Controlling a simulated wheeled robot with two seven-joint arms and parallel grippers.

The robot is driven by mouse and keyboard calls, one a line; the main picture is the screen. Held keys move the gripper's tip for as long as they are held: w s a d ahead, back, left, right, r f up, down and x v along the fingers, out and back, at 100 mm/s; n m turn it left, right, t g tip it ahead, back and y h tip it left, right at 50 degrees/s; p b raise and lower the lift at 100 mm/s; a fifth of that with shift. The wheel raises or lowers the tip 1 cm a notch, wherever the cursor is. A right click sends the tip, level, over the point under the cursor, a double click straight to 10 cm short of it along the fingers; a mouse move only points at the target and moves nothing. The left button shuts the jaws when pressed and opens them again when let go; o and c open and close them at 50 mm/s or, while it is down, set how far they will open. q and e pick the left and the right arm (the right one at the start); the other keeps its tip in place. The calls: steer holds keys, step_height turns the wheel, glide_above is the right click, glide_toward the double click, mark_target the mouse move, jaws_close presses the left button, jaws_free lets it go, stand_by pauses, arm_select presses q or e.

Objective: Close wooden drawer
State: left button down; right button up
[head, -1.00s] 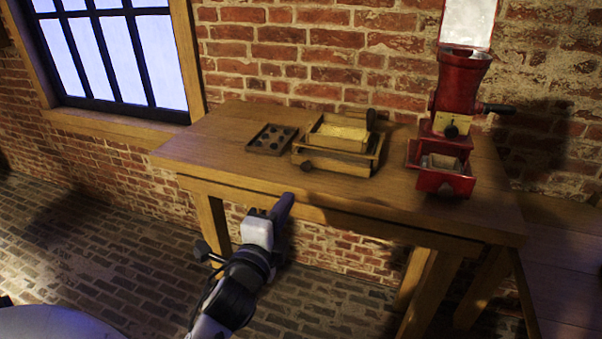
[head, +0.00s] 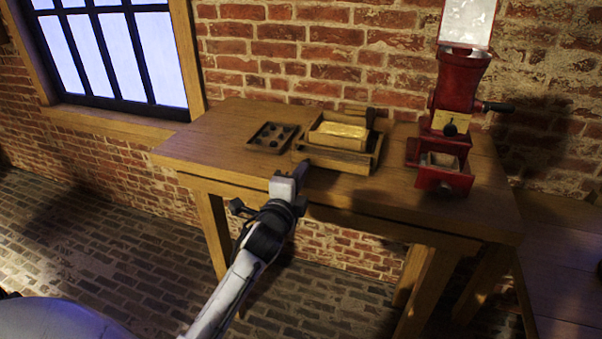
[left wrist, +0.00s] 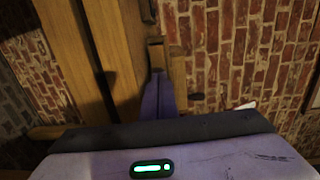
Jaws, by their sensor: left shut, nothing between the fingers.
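The wooden drawer unit (head: 362,164) sits on the wooden table, with a tan open-topped box on it. Its front faces the near table edge. I cannot clearly tell how far its drawer stands out. In the left wrist view my shut fingers (left wrist: 160,97) point toward a small wooden part (left wrist: 156,52). My right gripper is not in view.
The wooden table (head: 220,135) stands against a brick wall. A dark tray with round hollows (head: 284,127) lies left of the unit. A red grinder (head: 458,90) with its red drawer (head: 445,176) open stands to the right. Bare tabletop lies between.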

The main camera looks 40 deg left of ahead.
arm_select(q)
steer(key=x, duration=0.3)
steer(key=shift+w, duration=0.2)
steer(key=shift+w+a+r+b, duration=0.1)
steer(key=shift+w+b, duration=0.05)
steer(key=shift+b, duration=0.15)
steer(key=shift+r, duration=0.25)
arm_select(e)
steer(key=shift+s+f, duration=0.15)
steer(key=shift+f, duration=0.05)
arm_select(q)
steer(key=shift+s+p, duration=0.2)
steer(key=shift+p, duration=0.1)
steer(key=p+v, duration=0.1)
steer(key=v, duration=0.2)
steer(key=shift+d+f, duration=0.15)
steer(key=shift+d, duration=0.05)
steer(key=v, duration=1.1)
steer(key=shift+f+b, duration=0.15)
steer(key=shift+b, duration=0.15)
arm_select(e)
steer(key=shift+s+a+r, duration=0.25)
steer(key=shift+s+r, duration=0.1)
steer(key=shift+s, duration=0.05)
